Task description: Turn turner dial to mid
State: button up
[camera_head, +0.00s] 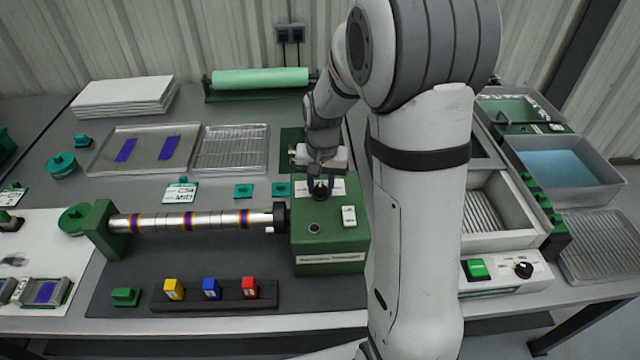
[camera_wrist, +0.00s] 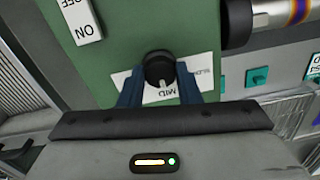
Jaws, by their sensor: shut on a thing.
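The turner dial (camera_wrist: 158,67) is a round black knob on top of the green turner box (camera_head: 331,262). In the wrist view my gripper (camera_wrist: 160,82) has its two dark blue fingers on either side of the knob, shut on it. A white plate (camera_wrist: 122,80) behind it carries the letters MID, upside down in this view. A pale mark near the knob's lower edge points roughly toward MID; its exact angle is hard to tell.
A white ON/OFF rocker switch (camera_head: 349,215) sits beside the dial on the box. A banded metal shaft (camera_head: 205,220) runs left from the box to a green stand (camera_head: 107,230). Yellow, blue and red blocks stand in a black rack (camera_head: 190,296) in front.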

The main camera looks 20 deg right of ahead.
aim_at(322, 191)
dwell(0.3)
jog(key=o, duration=1)
jog(key=shift+c, duration=0.2)
notch_tip(322, 191, up, 8)
jog(key=shift+f, duration=0.2)
jog(key=shift+r, duration=0.1)
jog(key=shift+s+r, duration=0.2)
jog(key=shift+s, duration=0.05)
jog(key=s+r+n+t, duration=0.1)
jog(key=s+r+n, duration=0.1)
jog(key=s, duration=0.7)
jog(key=s+r+n+t, duration=0.1)
jog(key=s+n, duration=0.1)
jog(key=s, duration=0.8)
jog(key=shift+s+a+r+t, duration=0.2)
jog(key=shift+r+t, duration=0.1)
jog(key=shift+r, duration=0.1)
